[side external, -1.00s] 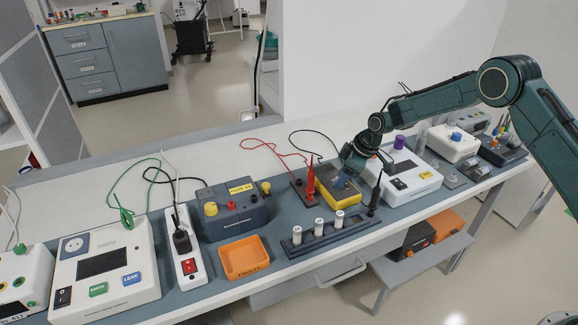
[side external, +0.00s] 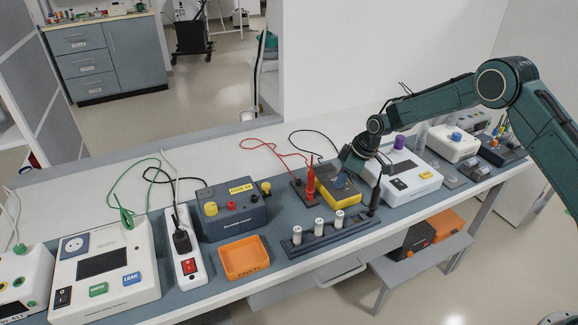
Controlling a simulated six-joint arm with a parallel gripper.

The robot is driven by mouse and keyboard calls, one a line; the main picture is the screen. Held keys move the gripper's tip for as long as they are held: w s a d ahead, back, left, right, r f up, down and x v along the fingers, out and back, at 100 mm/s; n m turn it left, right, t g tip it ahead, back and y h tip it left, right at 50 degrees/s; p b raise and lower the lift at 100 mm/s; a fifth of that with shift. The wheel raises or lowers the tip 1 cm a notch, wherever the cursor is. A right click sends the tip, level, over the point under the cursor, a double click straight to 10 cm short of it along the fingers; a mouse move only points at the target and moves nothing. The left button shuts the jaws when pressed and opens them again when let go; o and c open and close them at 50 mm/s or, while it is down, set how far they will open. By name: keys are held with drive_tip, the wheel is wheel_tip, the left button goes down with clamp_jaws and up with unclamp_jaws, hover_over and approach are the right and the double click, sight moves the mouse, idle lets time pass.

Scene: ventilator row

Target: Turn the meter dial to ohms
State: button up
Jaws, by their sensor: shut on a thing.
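The meter (side external: 347,197) is a yellow-edged box with a dark face, lying on the grey-blue mat right of the middle of the bench. My gripper (side external: 342,178) points down onto the meter's face and is shut on its dial. The jaws cover the dial, so its pointer and the markings around it cannot be read. A red probe (side external: 311,182) stands upright just left of the meter, with a red lead behind it. A black probe (side external: 376,192) stands upright to its right.
A dark rack (side external: 327,237) with white cylinders stands in front of the meter. A white unit (side external: 415,182) with a purple knob is close on the right. An orange tray (side external: 244,258) and a blue-grey box (side external: 232,208) stand to the left. The white bench strip behind is mostly clear.

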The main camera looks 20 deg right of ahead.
drive_tip(key=m, duration=0.2)
drive_tip(key=m+t+h, duration=0.1)
drive_tip(key=m, duration=0.2)
drive_tip(key=shift+a+h, duration=0.2)
drive_tip(key=shift+h, duration=0.1)
drive_tip(key=m+h, duration=0.1)
drive_tip(key=m, duration=0.3)
drive_tip(key=shift+a+m+h, duration=0.15)
drive_tip(key=shift+m+h, duration=0.25)
drive_tip(key=m+h, duration=0.1)
drive_tip(key=m, duration=0.3)
drive_tip(key=shift+a+m+h, duration=0.1)
drive_tip(key=shift+m+h, duration=0.2)
drive_tip(key=shift+h, duration=0.1)
drive_tip(key=m+g+h, duration=0.1)
drive_tip(key=m, duration=0.4)
drive_tip(key=shift+w, duration=0.1)
drive_tip(key=shift+g+h, duration=0.3)
drive_tip(key=o, duration=1)
drive_tip(key=shift+c, duration=0.2)
drive_tip(key=shift+r, duration=0.1)
